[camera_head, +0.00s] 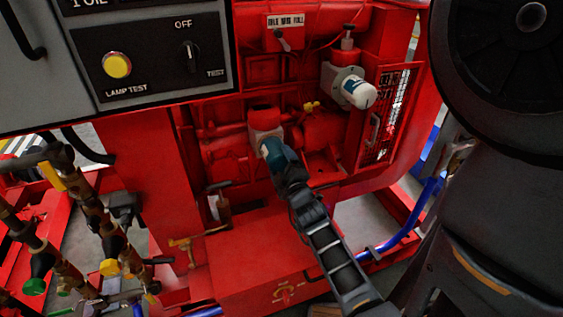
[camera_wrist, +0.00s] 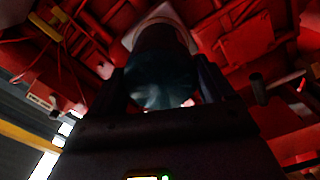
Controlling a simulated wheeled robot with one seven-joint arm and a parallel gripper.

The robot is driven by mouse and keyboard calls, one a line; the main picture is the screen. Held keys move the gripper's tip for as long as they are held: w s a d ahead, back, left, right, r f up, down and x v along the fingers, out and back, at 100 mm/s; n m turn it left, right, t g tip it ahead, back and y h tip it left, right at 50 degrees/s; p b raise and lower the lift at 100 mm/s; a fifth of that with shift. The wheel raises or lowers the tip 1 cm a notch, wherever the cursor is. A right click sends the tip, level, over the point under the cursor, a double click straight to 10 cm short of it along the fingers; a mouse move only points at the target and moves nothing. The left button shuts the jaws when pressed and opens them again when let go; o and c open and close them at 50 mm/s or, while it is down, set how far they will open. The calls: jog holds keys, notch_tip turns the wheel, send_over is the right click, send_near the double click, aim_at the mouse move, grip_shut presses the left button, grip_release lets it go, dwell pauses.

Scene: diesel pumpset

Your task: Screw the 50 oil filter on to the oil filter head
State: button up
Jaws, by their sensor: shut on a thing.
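A blue-green oil filter (camera_head: 275,153) sits at the end of my gripper (camera_head: 287,175), against the red filter head (camera_head: 264,118) on the engine. In the wrist view the filter (camera_wrist: 160,75) appears as a dark cylinder between the two fingers of my gripper (camera_wrist: 165,88), which is shut on it. Its far end points at a pale part of the head (camera_wrist: 163,14). I cannot tell whether the filter touches the head or is threaded on. The picture there is dark.
A grey control panel (camera_head: 150,50) overhangs at the upper left. Brass valves (camera_head: 95,215) stand at the lower left. A red box (camera_head: 255,260) lies below the filter.

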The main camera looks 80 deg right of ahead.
jog(key=m+p, duration=0.1)
jog(key=m, duration=0.5)
jog(key=shift+w+a+m, duration=0.1)
jog(key=shift+m, duration=0.2)
jog(key=o, duration=1.2)
jog(key=n, duration=2)
jog(key=shift+n, duration=2)
